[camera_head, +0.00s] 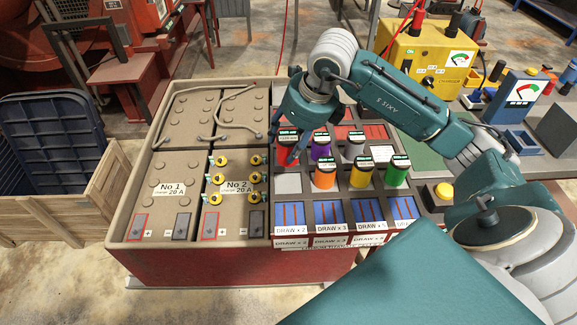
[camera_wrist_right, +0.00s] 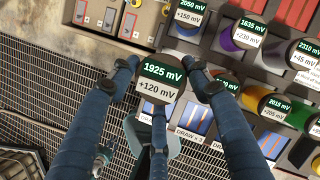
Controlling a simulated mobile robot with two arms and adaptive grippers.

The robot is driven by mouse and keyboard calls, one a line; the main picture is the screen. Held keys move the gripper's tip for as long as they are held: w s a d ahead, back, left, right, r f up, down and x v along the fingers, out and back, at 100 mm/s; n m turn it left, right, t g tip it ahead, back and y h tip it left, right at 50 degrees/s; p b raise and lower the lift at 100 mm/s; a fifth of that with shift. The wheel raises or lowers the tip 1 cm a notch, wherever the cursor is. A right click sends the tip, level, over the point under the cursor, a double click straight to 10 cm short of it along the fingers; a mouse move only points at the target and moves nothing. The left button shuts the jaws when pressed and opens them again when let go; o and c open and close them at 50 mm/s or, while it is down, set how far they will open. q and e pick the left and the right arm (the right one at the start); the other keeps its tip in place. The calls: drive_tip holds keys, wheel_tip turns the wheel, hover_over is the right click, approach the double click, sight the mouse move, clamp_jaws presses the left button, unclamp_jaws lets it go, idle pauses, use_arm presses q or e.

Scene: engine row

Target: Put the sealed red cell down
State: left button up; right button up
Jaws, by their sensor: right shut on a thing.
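My right gripper (camera_head: 287,143) reaches down over the left end of the cell rack (camera_head: 345,201). Its fingers are shut around a cell (camera_wrist_right: 161,77) whose top label reads 1925 mV, +120 mV. In the head view a red cell (camera_head: 286,157) shows between and below the fingers, partly hidden by them. The held cell's underside is hidden, and I cannot tell whether it touches the rack. To the right stand purple (camera_head: 321,150), silver (camera_head: 353,149), orange (camera_head: 325,177), yellow (camera_head: 361,176) and green (camera_head: 396,174) cells. My left gripper is not in view.
Left of the rack are battery blocks No 1 (camera_head: 168,190) and No 2 (camera_head: 238,187), with cables on top. Blue-striped DRAW compartments (camera_head: 330,212) line the rack's front. A yellow charger (camera_head: 425,60) stands behind. A wooden crate (camera_head: 65,205) is at the far left.

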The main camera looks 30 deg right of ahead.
sight(289, 152)
drive_tip(key=f, duration=0.4)
drive_tip(key=shift+w+d+f, duration=0.15)
drive_tip(key=shift+w, duration=0.1)
wheel_tip(289, 152, down, 2)
drive_tip(key=shift+p, duration=0.4)
drive_tip(key=shift+f, duration=0.35)
wheel_tip(289, 152, down, 3)
drive_tip(key=shift+p, duration=0.4)
drive_tip(key=shift+f, duration=0.2)
drive_tip(key=o, duration=1.7)
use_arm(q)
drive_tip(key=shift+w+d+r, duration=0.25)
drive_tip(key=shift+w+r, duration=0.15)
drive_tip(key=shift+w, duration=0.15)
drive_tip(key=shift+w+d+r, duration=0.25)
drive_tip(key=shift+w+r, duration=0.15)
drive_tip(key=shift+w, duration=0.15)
